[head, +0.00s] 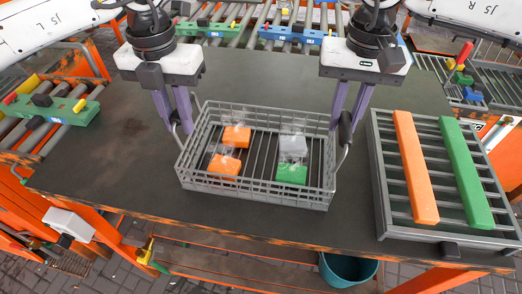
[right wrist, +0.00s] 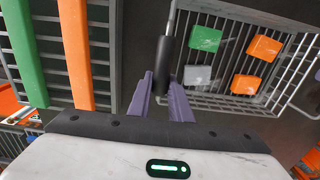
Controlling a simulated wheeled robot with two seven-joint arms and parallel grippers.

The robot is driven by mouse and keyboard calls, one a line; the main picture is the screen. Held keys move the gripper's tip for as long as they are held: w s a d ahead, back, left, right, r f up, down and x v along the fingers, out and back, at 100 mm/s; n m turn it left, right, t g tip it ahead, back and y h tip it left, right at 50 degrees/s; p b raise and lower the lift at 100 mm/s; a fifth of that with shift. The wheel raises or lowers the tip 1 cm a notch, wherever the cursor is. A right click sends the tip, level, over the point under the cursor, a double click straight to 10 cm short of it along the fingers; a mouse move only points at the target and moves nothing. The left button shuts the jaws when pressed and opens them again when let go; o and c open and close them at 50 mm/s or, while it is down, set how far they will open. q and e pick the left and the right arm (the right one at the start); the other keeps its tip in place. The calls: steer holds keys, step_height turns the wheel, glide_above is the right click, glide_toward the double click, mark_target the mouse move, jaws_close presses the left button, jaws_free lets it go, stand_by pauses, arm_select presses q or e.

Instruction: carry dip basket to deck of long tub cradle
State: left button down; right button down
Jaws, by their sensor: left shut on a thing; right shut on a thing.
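The dip basket (head: 258,191) is a grey wire basket in the middle of the head view, over the dark table. Orange, green and grey blocks with clear parts sit inside. My left gripper (head: 179,125) is shut on its left handle, and my right gripper (head: 347,128) is shut on its right handle. The right wrist view shows the black handle grip (right wrist: 165,55) between my right fingers (right wrist: 162,97). I cannot tell whether the basket touches the table. A grey slatted frame (head: 395,215), possibly the long tub cradle, lies right of the basket, bearing an orange bar and a green bar.
The dark table (head: 110,185) is clear left of the basket. A roller conveyor (head: 245,40) with blue and green carriers runs behind. A green carrier (head: 60,108) stands at the left. A teal bucket (head: 347,270) is below the front edge.

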stand_by(0.6)
arm_select(q)
steer(key=shift+w+r, duration=0.1)
steer(key=shift+r, duration=0.15)
arm_select(e)
steer(key=shift+w+r, duration=0.1)
steer(key=shift+r, duration=0.15)
